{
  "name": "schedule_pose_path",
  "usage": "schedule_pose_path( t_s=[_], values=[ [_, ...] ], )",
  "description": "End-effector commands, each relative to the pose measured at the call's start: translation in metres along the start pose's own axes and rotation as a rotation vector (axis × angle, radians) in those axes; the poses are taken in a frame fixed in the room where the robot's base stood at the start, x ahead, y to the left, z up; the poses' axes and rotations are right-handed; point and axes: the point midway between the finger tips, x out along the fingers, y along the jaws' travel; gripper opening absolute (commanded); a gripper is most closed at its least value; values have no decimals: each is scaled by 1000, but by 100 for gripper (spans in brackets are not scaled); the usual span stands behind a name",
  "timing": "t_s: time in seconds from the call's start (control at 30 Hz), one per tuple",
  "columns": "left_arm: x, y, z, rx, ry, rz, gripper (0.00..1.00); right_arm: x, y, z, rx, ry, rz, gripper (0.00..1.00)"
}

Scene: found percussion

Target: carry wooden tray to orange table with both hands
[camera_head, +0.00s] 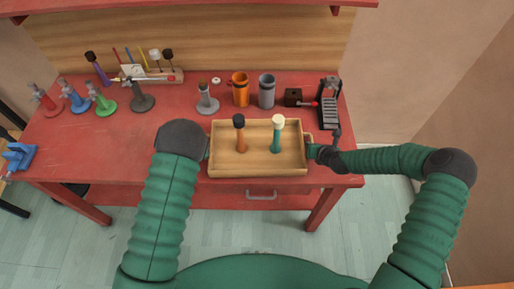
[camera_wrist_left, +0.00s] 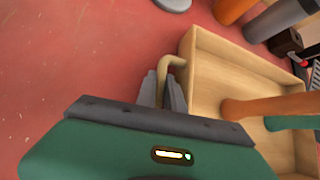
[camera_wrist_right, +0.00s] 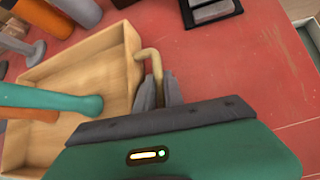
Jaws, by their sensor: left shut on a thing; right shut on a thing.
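The wooden tray (camera_head: 257,172) sits at the front edge of the red table in the head view, with an orange-handled tool (camera_head: 240,134) and a teal-handled tool with a cream top (camera_head: 277,135) in it. My left gripper (camera_wrist_left: 172,82) is shut on the tray's left handle (camera_wrist_left: 168,66). My right gripper (camera_wrist_right: 160,84) is shut on the tray's right handle (camera_wrist_right: 155,62). In the head view the left gripper is mostly hidden behind my arm, and the right gripper (camera_head: 312,150) is at the tray's right end. I cannot tell whether the tray touches the tabletop.
The red table (camera_head: 120,150) holds an orange mug (camera_head: 240,91), a grey mug (camera_head: 266,91), a dark block (camera_head: 292,97) and a black device (camera_head: 329,105) behind the tray. Several coloured stands are at the left. Bare tabletop lies left of the tray.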

Motion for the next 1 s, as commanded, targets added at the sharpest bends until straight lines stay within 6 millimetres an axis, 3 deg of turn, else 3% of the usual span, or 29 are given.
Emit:
schedule_pose_path(
  t_s=[0.6, 1.0],
  values=[
    [-2, -1, 3, 0, -3, -1, 0, -2, 0, 2, 0, -2, -2, 0],
    [-35, -9, 35, 0, -5, 0, 0, -35, 8, 34, 0, -3, -2, 0]
  ],
)
